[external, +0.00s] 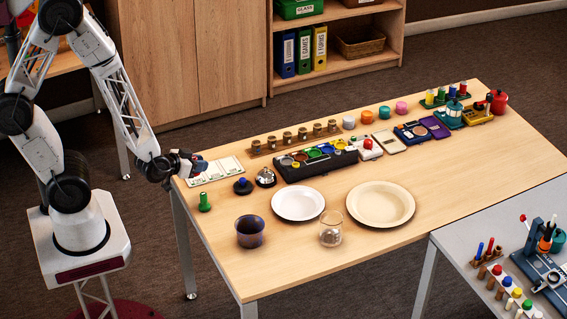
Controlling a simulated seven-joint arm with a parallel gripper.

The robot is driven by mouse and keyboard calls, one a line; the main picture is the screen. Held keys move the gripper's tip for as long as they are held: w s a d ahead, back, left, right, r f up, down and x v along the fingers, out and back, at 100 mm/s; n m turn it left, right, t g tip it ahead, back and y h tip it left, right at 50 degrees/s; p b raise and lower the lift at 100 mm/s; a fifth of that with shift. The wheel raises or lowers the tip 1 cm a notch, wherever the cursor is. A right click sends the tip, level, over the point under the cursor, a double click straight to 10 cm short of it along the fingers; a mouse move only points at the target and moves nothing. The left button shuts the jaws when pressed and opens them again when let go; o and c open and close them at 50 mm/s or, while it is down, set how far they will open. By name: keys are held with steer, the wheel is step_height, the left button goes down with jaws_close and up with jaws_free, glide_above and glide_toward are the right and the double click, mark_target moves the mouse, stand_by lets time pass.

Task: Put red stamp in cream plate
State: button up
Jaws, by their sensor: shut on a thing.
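My gripper (197,164) is in the air over the left end of the wooden table. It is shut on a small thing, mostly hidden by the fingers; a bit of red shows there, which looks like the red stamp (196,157). The cream plate (381,221) lies on the table's right half, well to the right of my gripper, and is empty. A green stamp (204,203) and a dark stamp with a blue knob (243,186) stand below and to the right of my gripper.
A white plate (298,203), a dark cup (250,232) and a glass jar (331,230) stand left of the cream plate. A silver bell (265,176), a paint tray (316,162) and a white tray (215,172) lie behind. The front right of the table is clear.

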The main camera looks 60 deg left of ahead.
steer(key=shift+f, duration=0.1)
steer(key=shift+f, duration=2.85)
steer(key=shift+f, duration=1.85)
steer(key=shift+f, duration=0.1)
steer(key=o, duration=0.9)
